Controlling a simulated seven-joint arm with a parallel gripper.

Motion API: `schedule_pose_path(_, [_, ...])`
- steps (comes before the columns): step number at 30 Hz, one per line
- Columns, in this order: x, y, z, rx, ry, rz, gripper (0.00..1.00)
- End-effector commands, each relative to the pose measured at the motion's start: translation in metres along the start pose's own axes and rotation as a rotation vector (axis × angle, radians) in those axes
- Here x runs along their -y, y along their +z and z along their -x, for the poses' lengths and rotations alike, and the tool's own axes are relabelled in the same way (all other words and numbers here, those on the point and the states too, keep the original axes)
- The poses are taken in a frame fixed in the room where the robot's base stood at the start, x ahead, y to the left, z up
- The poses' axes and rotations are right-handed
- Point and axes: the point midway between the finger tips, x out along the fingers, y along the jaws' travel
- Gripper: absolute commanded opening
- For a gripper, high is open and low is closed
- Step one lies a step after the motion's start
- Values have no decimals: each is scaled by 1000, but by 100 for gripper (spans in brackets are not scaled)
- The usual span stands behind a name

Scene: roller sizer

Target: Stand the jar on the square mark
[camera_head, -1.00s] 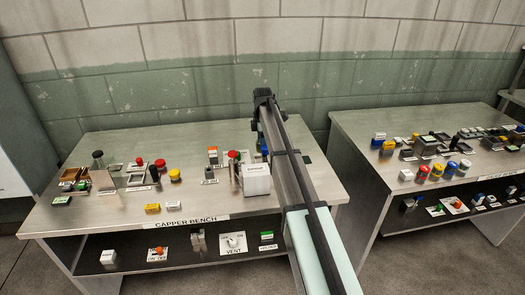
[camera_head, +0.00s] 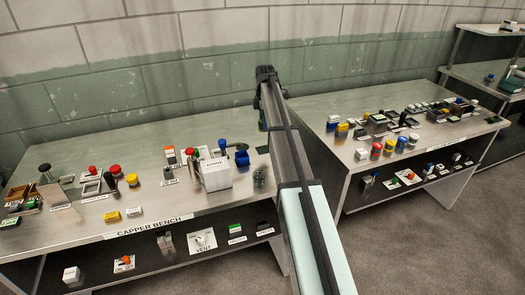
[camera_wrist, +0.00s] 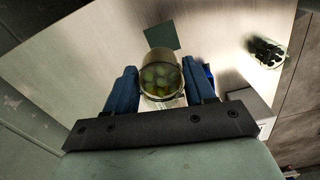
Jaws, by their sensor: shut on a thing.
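The jar (camera_wrist: 160,78) is clear, with green round pieces inside, and sits between the blue fingers of my gripper (camera_wrist: 161,92) in the wrist view. The gripper is shut on it. The square mark (camera_wrist: 162,35) is a dark green patch on the bench top, ahead of the jar and apart from it in that picture. In the head view the mark (camera_head: 262,150) shows partly, just left of my arm. My arm hides the jar and most of the gripper there; only a bit of blue finger shows. I cannot tell the jar's height above the bench.
A white DRIVE box (camera_head: 215,174) and a blue bin (camera_head: 242,158) stand left of the mark. A dark greenish object (camera_head: 259,178) stands near the front edge; it also shows in the wrist view (camera_wrist: 266,51). A second bench (camera_head: 350,150) is to the right.

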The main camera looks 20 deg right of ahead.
Motion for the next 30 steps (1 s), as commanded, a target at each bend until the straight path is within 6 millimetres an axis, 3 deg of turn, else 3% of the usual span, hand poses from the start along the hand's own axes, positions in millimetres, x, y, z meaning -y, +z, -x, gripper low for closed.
schedule_pose_path(11, [3, -3, -3, -1, -4, 162, 15])
schedule_pose_path(22, [4, -4, -54, -1, -5, 168, 15])
schedule_pose_path(30, [3, -4, -76, -1, -4, 167, 15])
